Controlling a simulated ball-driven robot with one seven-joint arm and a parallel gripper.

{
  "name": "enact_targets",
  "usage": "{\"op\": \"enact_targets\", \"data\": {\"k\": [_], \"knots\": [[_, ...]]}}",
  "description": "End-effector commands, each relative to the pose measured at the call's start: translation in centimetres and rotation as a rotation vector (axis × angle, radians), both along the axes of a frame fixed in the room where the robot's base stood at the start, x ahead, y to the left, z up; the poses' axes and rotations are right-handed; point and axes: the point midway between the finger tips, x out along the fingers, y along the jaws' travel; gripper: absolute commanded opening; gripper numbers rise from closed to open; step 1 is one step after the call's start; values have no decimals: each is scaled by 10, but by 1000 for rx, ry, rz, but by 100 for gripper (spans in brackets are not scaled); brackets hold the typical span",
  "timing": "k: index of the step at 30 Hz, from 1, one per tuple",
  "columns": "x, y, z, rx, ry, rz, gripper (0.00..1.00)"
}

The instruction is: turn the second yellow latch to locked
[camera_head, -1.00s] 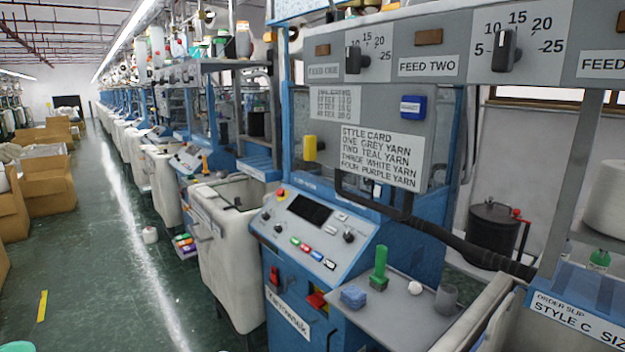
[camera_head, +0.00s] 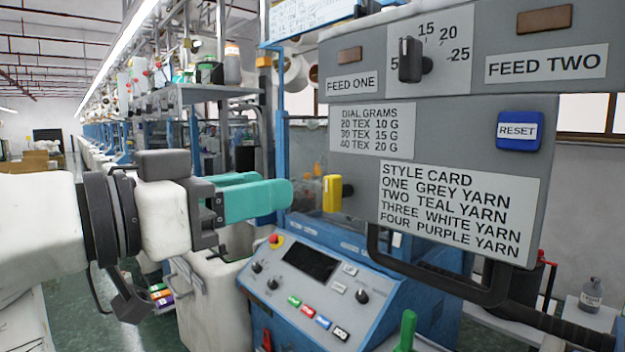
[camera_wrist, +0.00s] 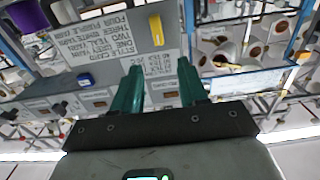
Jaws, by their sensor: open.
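One yellow latch (camera_head: 332,193) stands upright at the left edge of the grey panel (camera_head: 450,125), level with the style card. The same yellow latch (camera_wrist: 156,29) shows in the wrist view above the fingertips, with the panel tilted in the picture. I cannot tell whether it is the second one. My gripper (camera_head: 283,192) has teal fingers and comes in from the left in the head view, its tips just left of the latch with a small gap. In the wrist view my gripper (camera_wrist: 160,78) has its fingers spread apart with nothing between them.
A black handle bar (camera_head: 440,275) runs below the panel. A blue control console (camera_head: 315,285) with buttons lies beneath the latch. A blue reset button (camera_head: 519,131) and a dial (camera_head: 411,60) are on the panel. A green upright item (camera_head: 406,331) stands at the bottom.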

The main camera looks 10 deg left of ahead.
Motion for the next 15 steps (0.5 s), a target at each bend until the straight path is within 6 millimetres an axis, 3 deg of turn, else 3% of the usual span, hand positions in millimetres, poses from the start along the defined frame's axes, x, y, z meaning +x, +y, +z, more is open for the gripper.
{"op": "enact_targets", "data": {"k": [15], "knots": [[67, -53, 0, -1, 4, -2, 43]]}}
